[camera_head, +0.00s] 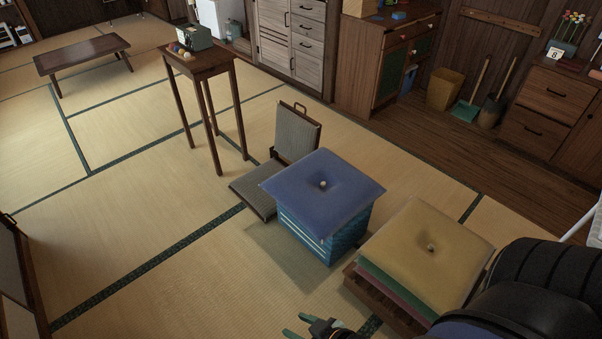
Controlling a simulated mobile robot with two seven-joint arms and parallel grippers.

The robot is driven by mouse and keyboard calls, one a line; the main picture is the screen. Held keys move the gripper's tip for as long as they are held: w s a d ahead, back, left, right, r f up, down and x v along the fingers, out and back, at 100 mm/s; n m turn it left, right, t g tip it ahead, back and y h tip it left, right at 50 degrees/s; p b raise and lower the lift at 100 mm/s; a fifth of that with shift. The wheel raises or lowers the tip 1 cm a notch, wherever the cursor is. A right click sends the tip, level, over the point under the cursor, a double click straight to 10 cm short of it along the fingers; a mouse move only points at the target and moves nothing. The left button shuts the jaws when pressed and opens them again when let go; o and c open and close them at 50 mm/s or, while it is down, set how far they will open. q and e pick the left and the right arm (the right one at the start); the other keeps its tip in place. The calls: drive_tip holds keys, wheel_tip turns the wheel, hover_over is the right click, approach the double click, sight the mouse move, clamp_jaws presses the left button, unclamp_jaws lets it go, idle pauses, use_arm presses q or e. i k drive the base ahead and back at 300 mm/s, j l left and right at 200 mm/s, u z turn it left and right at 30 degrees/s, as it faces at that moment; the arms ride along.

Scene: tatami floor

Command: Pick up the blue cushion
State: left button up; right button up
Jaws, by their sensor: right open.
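The blue cushion (305,182) lies flat on top of a teal-blue patterned block (318,236), near the middle of the head view. It is square with a pale button in its dimpled centre. My right gripper (297,326) shows at the bottom edge, its greenish fingers apart and empty. It is below the cushion in the picture and clear of it. Part of the gripper is cut off by the frame. My left gripper is not in view.
A yellow cushion (425,270) tops a stack of cushions on a wooden base, right of the blue one. A legless chair (296,135) stands just behind. A tall small table (202,66) is further left. Open tatami (150,210) lies to the left.

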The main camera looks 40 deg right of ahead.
sight(322, 190)
drive_tip(key=i+u, duration=0.1)
drive_tip(key=i, duration=1.25)
drive_tip(key=i+z, duration=0.5)
drive_tip(key=i+j+z, duration=0.15)
drive_tip(key=i+z, duration=0.35)
